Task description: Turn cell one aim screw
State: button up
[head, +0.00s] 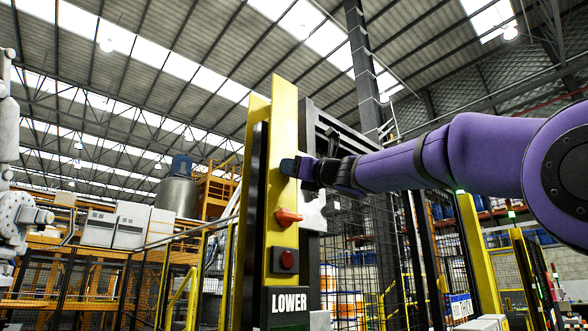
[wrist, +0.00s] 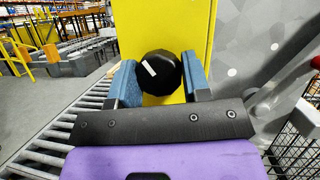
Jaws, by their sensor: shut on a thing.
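The aim screw shows as a black round knob (wrist: 158,72) with a white mark, on a yellow post (wrist: 135,28) in the wrist view. My gripper (wrist: 160,80) has its two blue finger pads on either side of the knob and is shut on it. In the head view my gripper (head: 291,167) reaches from the right to the upper part of the yellow post (head: 284,115). The knob is hidden there behind the fingers.
Mesh fencing (head: 390,245) stands behind. The wrist view shows a roller conveyor (wrist: 62,132) at left and a wire cage (wrist: 298,145) at right.

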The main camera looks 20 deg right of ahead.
jog(key=shift+n, duration=0.3)
jog(key=shift+n+g+y, duration=0.6)
jog(key=shift+n+g, duration=0.35)
jog(key=shift+n, duration=1.1)
jog(key=shift+n+g+y, duration=0.6)
jog(key=shift+n+g, duration=0.35)
jog(key=shift+n, duration=1.1)
jog(key=o, duration=0.9)
jog(key=v, duration=1)
jog(key=shift+s+d, duration=0.3)
